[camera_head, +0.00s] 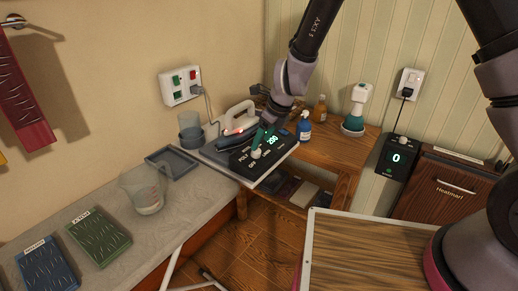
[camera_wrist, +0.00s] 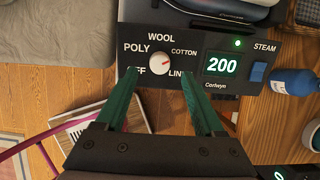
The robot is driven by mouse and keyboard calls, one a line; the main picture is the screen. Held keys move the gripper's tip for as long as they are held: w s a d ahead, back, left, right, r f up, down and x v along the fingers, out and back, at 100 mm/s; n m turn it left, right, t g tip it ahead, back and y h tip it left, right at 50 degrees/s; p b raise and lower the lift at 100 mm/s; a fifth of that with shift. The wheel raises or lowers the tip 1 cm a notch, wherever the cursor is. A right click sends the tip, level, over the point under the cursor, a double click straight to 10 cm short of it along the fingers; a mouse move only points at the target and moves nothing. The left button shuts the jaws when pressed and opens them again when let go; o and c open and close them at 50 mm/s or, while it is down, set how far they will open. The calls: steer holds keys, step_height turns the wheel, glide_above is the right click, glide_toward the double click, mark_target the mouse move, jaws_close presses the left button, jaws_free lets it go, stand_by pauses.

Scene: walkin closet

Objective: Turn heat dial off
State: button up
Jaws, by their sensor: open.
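The heat dial (camera_wrist: 160,63) is a white round knob on a black control panel (camera_wrist: 205,45). Its red mark points right, between COTTON and the partly hidden LINEN label. The OFF label at lower left is partly covered by a finger. The panel display (camera_wrist: 222,64) reads 200. My gripper (camera_wrist: 160,77) is open, with its two green fingers on either side below the dial and nothing between them. In the head view, my gripper (camera_head: 263,138) is over the panel close to the dial (camera_head: 256,153); contact cannot be told.
A blue bottle (camera_head: 304,128) stands right of the panel, and the iron (camera_head: 238,137) lies behind it. A measuring jug (camera_head: 143,192) and blue tray (camera_head: 172,162) are on the counter to the left. A second display box (camera_head: 396,157) reading 0 hangs at right.

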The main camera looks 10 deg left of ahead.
mark_target(258, 151)
steer(key=x, duration=0.5)
steer(key=shift+r, duration=0.1)
jaws_close()
